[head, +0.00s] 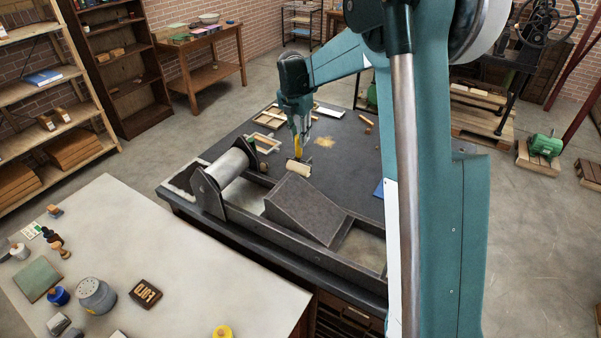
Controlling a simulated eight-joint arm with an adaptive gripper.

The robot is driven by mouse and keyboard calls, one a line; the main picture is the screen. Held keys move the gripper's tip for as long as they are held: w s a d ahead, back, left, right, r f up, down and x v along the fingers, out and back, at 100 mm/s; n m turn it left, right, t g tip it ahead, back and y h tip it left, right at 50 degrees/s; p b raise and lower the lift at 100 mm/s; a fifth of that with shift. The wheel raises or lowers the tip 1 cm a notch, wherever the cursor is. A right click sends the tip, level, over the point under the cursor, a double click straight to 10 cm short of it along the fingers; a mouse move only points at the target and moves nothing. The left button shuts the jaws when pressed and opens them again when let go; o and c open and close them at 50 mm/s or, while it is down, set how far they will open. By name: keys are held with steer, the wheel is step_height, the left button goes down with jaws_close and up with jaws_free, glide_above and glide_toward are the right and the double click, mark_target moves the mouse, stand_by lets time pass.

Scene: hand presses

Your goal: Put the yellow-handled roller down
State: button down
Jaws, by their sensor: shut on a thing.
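My gripper (299,145) is over the dark bench top (345,150) in the middle of the head view, pointing down. It is shut on the yellow handle of the roller (298,166). The roller's pale cylinder hangs below the fingers, at or just above the bench surface; I cannot tell whether it touches. The fingertips are small and partly hidden by the handle.
A press with a large grey cylinder (233,166) and a sloped dark plate (300,208) stand along the bench's near edge. Wooden frames (270,117) lie behind my gripper. A tan patch (324,142) is to its right. Dark bench top beyond that is mostly clear.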

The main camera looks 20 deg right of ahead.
mark_target(299, 156)
steer(key=shift+f, duration=2.85)
steer(key=shift+f+p, duration=0.35)
steer(key=shift+f, duration=1.5)
steer(key=shift+s+f+b, duration=0.25)
steer(key=shift+f+b, duration=0.35)
